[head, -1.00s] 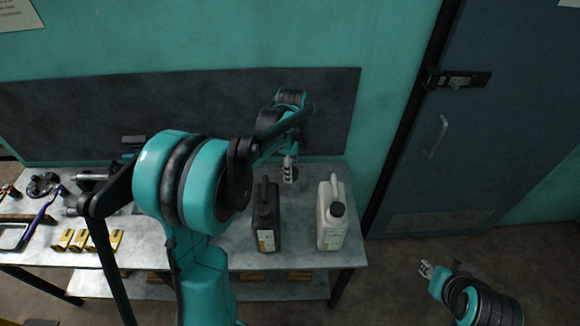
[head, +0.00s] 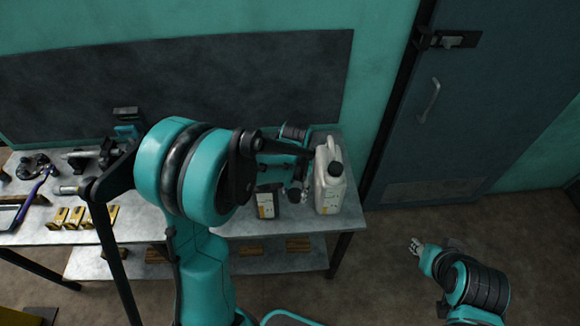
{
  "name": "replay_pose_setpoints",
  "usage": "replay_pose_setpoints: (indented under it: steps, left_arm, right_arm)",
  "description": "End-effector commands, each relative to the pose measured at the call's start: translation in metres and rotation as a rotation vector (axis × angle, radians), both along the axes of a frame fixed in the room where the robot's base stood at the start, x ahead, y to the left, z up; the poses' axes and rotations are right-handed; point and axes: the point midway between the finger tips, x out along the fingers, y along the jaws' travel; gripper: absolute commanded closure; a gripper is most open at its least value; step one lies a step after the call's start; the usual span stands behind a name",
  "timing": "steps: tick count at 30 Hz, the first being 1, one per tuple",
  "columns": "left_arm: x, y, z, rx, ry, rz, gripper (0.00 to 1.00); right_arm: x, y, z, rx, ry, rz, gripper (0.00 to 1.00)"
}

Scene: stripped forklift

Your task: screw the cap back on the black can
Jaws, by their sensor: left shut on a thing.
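The black can (head: 267,206) stands on the workbench. My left arm hides its upper part, and its label shows low on the front. My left gripper (head: 294,188) points down just right of the black can, between it and the white can. It is shut on a small dark round piece, apparently the cap (head: 294,196), held beside the can. Whether the cap touches the can cannot be told. My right gripper (head: 415,246) is over the floor to the right, away from the bench; its jaws are too small to read.
A white can (head: 330,190) with a black cap stands close to the right of my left gripper. Brass-coloured blocks (head: 75,217) and tools lie on the left of the bench (head: 225,226). A blue door (head: 440,130) is at the right.

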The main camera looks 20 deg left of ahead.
Motion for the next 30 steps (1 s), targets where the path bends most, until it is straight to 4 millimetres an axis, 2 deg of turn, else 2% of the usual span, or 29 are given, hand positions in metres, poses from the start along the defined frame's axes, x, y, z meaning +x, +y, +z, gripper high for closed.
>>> replay_pose_setpoints:
  steps: [1, 3, 9, 12, 18, 30]
  left_arm:
    - [-0.002, -0.002, -0.030, 0.000, 0.000, 0.036, 0.68]
    - [-0.005, -0.003, -0.051, 0.000, 0.000, 0.076, 0.68]
    - [-0.007, -0.006, -0.103, 0.000, 0.000, 0.126, 0.68]
    - [-0.008, -0.006, -0.120, 0.000, 0.000, 0.134, 0.68]
    - [-0.008, -0.006, -0.136, 0.000, 0.000, 0.140, 0.68]
    - [-0.008, -0.006, -0.135, 0.000, 0.000, 0.140, 0.68]
  right_arm:
    - [0.000, 0.000, -0.028, 0.000, 0.000, 0.000, 0.66]
    - [0.000, 0.000, -0.047, 0.000, 0.000, 0.000, 0.66]
    - [0.000, 0.000, -0.096, 0.000, 0.000, 0.000, 0.66]
    - [0.000, 0.000, -0.113, 0.000, 0.000, 0.000, 0.66]
    - [0.000, 0.000, -0.128, 0.000, 0.000, 0.000, 0.66]
    - [0.000, 0.000, -0.127, 0.000, 0.000, 0.000, 0.66]
